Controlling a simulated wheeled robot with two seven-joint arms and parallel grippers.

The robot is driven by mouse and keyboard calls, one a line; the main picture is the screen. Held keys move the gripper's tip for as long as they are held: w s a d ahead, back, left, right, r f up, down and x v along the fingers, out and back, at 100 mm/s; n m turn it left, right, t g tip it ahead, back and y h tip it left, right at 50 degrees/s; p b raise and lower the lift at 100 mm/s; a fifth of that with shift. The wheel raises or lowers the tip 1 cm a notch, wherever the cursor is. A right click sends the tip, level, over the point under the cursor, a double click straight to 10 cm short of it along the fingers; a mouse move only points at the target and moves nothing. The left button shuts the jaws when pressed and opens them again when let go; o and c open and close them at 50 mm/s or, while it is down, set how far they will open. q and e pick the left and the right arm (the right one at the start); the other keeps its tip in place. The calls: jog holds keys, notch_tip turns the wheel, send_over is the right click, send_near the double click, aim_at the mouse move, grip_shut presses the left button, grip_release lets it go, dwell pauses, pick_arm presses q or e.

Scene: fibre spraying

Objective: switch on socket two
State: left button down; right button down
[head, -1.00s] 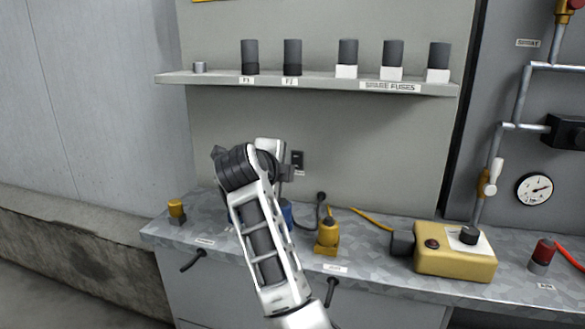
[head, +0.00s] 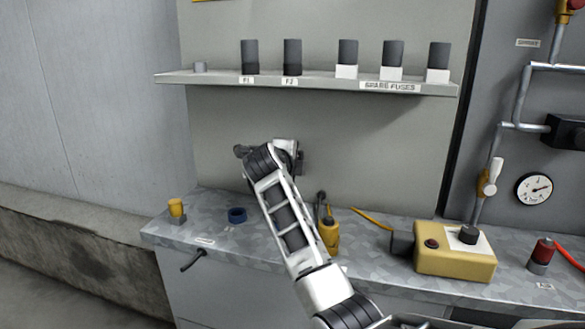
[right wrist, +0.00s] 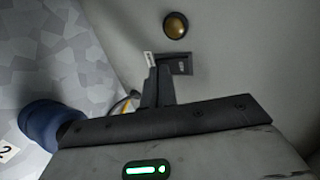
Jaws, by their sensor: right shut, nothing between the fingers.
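A small dark socket or switch plate (right wrist: 181,65) with a grey inset is on the wall in the right wrist view. A narrow white label (right wrist: 150,60) is beside it. My right gripper (right wrist: 157,80) is shut and empty, its dark fingertips at the plate's left edge in that view. I cannot tell whether they touch it. In the head view my right arm reaches up to the wall below the shelf, and its wrist hides the fingertips and most of the plate. No readable number shows on the plate. My left gripper is not in view.
A round brass knob (right wrist: 176,25) is on the wall near the plate. A fuse shelf (head: 320,84) is above my wrist.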

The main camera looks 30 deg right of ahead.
jog(key=shift+w+d+f+h, duration=0.1)
jog(key=shift+d+h, duration=0.05)
jog(key=shift+h, duration=0.15)
jog(key=shift+r+p, duration=0.9)
jog(key=shift+p, duration=0.15)
jog(key=shift+f, duration=0.15)
